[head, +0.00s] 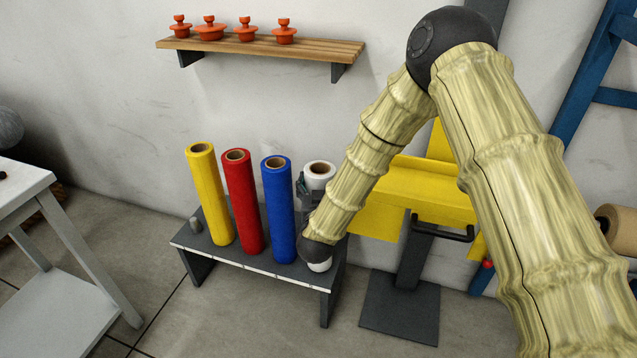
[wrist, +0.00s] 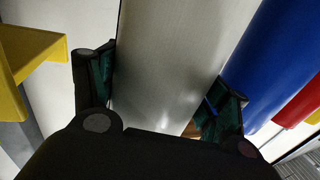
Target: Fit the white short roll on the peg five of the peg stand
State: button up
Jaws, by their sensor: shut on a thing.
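The white roll (head: 320,169) stands upright over the right end of the dark peg stand (head: 215,252). Its lower end shows just below my wrist, close to the stand top; I cannot tell whether it sits on a peg. My gripper (wrist: 165,75) is shut on the white roll (wrist: 180,40), one finger on each side. In the head view my arm hides most of the gripper and the roll's middle. A yellow roll (head: 209,195), a red roll (head: 243,203) and a blue roll (head: 279,210) stand upright on the stand, left of the white one. A short grey peg (head: 195,225) at the far left is bare.
The blue roll (wrist: 275,60) is close beside my gripper's right finger. A yellow fixture (head: 430,190) on a dark post stands just right of the stand. A wooden shelf (head: 260,50) with orange parts hangs above. A light table (head: 25,190) is at left.

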jog(key=shift+w+f, duration=0.1)
jog(key=shift+f, duration=0.1)
jog(key=o, duration=2.2)
jog(key=shift+c, duration=0.2)
jog(key=shift+s+f, duration=0.2)
jog(key=shift+f, duration=0.05)
jog(key=s, duration=1.1)
jog(key=shift+s+a+r, duration=0.15)
jog(key=shift+s+a, duration=0.15)
jog(key=shift+s, duration=0.1)
